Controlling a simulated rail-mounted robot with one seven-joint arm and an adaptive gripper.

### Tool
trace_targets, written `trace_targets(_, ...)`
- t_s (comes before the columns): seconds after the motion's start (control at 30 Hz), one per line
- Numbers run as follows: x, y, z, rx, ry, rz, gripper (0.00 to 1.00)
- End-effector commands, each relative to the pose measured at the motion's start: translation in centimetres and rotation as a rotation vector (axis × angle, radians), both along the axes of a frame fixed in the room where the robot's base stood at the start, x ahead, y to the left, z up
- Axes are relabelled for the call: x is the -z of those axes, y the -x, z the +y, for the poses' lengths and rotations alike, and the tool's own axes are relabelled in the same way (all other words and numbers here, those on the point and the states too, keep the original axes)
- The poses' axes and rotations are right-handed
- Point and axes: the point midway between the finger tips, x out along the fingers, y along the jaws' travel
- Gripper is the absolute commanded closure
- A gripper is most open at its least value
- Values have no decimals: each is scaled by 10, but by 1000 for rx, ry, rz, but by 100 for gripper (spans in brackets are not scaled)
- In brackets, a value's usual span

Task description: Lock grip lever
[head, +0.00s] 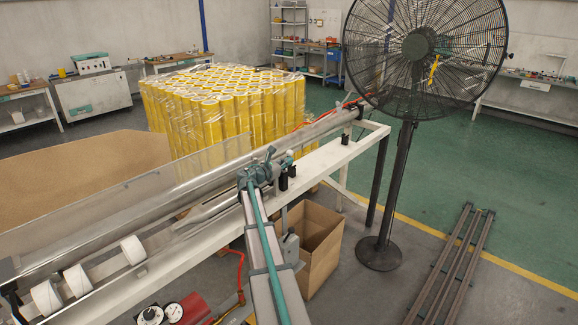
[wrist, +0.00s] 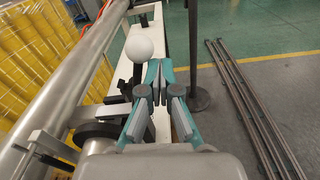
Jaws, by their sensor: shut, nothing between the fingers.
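In the wrist view a black lever with a white ball knob (wrist: 139,47) stands upright on the machine's pale beam (wrist: 174,20); I take it for the grip lever. My gripper (wrist: 160,68) is shut and empty. Its teal fingertips meet just right of and below the knob in the picture; I cannot tell whether they touch it. In the head view my gripper (head: 270,156) is over the machine's white rail (head: 325,157), beside the long metal roller (head: 225,174). The lever is not clear there.
White tape rolls (head: 48,297) sit at the machine's left end. An open cardboard box (head: 320,240) stands below the rail. A pedestal fan (head: 405,150) stands at its far end. Wrapped yellow rolls (head: 215,110) are behind. Dark metal bars (head: 450,262) lie on the floor at right.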

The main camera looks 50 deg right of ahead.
Motion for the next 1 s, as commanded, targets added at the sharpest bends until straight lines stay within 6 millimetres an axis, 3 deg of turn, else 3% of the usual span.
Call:
trace_targets(0.67, -6, -7, 0, -11, 9, 1, 100)
trace_targets(0.87, 9, 4, 7, -10, 6, 1, 100)
trace_targets(1.0, 30, 20, 17, -9, 1, 1, 100)
